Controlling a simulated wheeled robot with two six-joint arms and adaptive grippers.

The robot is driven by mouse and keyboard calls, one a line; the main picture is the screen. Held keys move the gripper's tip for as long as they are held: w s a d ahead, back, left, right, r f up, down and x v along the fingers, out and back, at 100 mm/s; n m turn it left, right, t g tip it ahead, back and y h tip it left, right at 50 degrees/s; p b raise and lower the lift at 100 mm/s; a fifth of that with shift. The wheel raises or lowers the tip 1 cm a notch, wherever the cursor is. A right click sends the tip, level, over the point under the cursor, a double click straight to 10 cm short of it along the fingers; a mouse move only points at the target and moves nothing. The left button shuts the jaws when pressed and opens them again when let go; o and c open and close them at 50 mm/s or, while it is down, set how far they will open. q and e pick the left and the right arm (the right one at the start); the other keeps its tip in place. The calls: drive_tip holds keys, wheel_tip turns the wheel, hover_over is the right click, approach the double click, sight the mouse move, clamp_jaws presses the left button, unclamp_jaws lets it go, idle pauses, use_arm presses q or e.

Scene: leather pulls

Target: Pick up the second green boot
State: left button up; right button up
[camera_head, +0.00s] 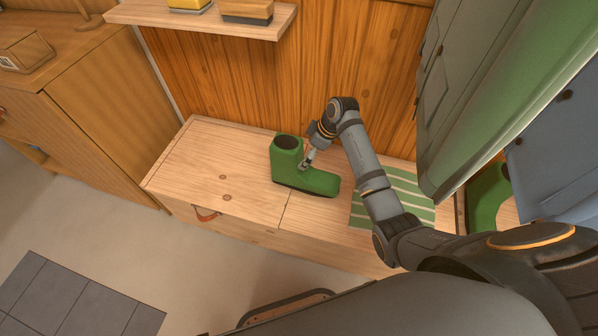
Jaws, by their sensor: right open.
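A green boot (318,182) stands on the wooden bench, its dark opening at the left and its toe pointing right. My right gripper (304,165) reaches down from the right onto the boot, over the place where shaft and foot meet. Its jaws are open; I cannot tell whether they touch the boot. A second green shape (484,200) shows at the right, partly hidden behind the hanging blue and green things, and may be another boot. My left gripper is not in view.
The light wooden bench (215,165) has free room left of the boot. A green striped mat (408,190) lies right of it, partly under my right arm. A shelf (160,17) with blocks hangs above. A wooden cabinet (110,110) stands at the left.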

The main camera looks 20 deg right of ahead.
sight(300, 161)
drive_tip(key=shift+w+a+f, duration=0.2)
drive_tip(key=shift+f, duration=0.45)
drive_tip(key=x, duration=0.2)
drive_tip(key=b+x, duration=0.1)
drive_tip(key=x, duration=0.1)
drive_tip(key=shift+a, duration=0.3)
drive_tip(key=shift+a+f, duration=0.2)
drive_tip(key=shift+f, duration=0.3)
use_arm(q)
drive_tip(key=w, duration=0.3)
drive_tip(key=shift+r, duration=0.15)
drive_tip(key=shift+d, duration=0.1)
use_arm(e)
drive_tip(key=shift+r, duration=0.1)
drive_tip(key=shift+w, duration=0.1)
drive_tip(key=c, duration=1.9)
